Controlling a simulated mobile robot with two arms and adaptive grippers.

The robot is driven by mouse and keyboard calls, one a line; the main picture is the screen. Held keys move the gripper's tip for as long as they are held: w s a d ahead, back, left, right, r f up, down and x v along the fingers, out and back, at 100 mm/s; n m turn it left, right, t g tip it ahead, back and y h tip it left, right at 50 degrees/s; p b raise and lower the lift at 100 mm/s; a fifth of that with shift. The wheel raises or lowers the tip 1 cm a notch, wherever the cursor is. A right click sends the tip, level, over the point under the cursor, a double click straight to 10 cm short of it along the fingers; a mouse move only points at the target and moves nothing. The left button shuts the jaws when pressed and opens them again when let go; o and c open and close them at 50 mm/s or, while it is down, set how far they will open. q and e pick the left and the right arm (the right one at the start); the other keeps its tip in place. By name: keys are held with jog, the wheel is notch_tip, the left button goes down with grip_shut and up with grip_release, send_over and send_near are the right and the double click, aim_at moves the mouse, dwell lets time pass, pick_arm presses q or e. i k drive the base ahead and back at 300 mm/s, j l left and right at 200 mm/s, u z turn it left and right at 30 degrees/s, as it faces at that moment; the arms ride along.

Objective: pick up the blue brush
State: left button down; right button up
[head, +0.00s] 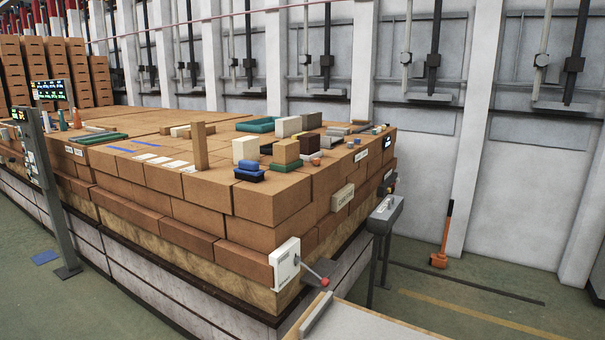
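A small blue object (249,166) with a darker blue lower part (249,176) lies near the front edge of the brick stack's top. It may be the blue brush, but bristles cannot be made out at this size. Two thin flat blue strips (118,149) lie farther left on the same top. Neither of my grippers is in view.
The large brick stack (205,217) fills the middle.

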aim_at(247, 171)
jog(key=i+j+z, duration=0.4)
jog(key=j, duration=0.15)
jog(key=i+j+z, duration=0.15)
jog(key=j, duration=0.15)
jog(key=j+z, duration=0.2)
jog(key=i+j, duration=0.05)
jog(key=j, duration=0.05)
